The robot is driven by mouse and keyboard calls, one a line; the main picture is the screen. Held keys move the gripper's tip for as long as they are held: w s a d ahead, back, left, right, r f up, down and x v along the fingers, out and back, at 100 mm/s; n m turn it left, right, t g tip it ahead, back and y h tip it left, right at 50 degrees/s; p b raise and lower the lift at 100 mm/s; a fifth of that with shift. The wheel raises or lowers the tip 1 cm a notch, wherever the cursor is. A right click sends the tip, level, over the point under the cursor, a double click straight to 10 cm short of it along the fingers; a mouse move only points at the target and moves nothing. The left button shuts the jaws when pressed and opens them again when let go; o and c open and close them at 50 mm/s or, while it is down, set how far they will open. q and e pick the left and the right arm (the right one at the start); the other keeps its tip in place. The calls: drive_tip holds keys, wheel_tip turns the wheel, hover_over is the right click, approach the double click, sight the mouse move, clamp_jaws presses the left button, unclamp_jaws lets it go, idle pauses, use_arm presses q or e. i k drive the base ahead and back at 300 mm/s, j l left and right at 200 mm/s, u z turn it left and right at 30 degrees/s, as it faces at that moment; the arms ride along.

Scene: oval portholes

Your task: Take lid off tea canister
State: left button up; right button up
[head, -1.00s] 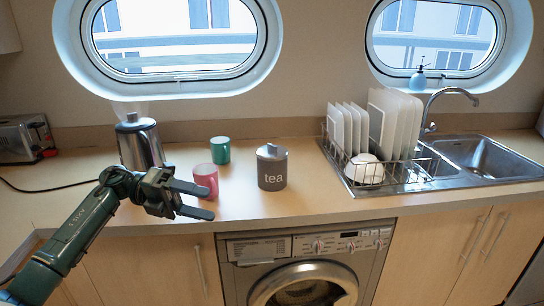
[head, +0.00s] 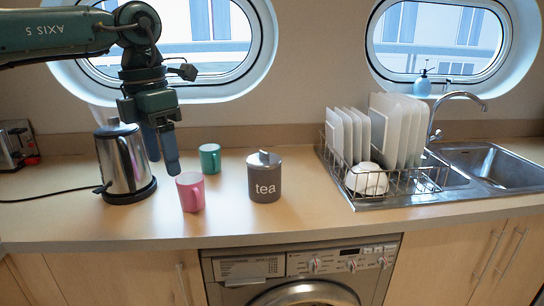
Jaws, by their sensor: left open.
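The tea canister (head: 265,181) is a dark grey cylinder marked "tea", upright on the counter in the middle of the head view. Its grey lid (head: 264,159), with a small raised knob on top, sits on it. My left gripper (head: 162,160) hangs pointing down, to the left of the canister and apart from it. It appears above the pink mug and beside the kettle, with its fingers apart and nothing between them. My right gripper is not in view.
A pink mug (head: 190,193) and a green mug (head: 210,158) stand left of the canister. A steel kettle (head: 123,162) is further left. A dish rack (head: 392,182) with plates and the sink (head: 495,166) are on the right. The counter between canister and rack is clear.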

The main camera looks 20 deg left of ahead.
sight(263, 161)
drive_tip(key=i, duration=1.25)
